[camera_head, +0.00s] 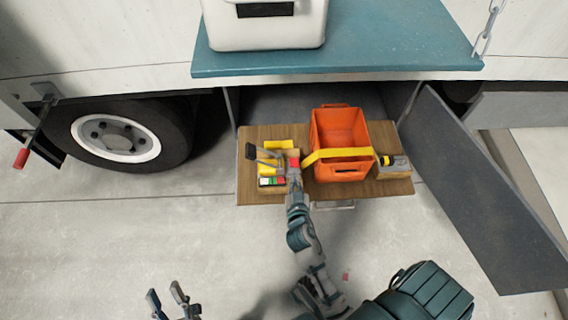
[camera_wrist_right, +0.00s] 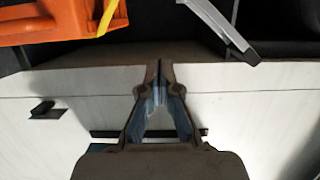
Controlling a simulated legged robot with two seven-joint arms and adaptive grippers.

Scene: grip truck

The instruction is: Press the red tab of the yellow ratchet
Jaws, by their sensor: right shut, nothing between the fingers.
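A yellow strap (camera_head: 338,153) crosses the front of the orange crate (camera_head: 341,172) on the wooden shelf. A red piece (camera_head: 294,162) shows at its left end, and I cannot tell whether it is the ratchet's tab. My right arm reaches up to the shelf beside it, and the right gripper is too small to make out there. In the right wrist view my right gripper (camera_wrist_right: 158,72) is shut and empty, its tips apart from the strap (camera_wrist_right: 108,16) and crate (camera_wrist_right: 45,22). My left gripper (camera_head: 172,303) is open and empty, low over the floor.
The wooden shelf (camera_head: 245,187) also holds yellow and grey tools (camera_head: 277,145) on the left and a yellow-black tool (camera_head: 393,161) on the right. A teal ledge (camera_head: 390,42) with a white container (camera_head: 265,30) overhangs it. A grey panel (camera_head: 480,190) slants at the right.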

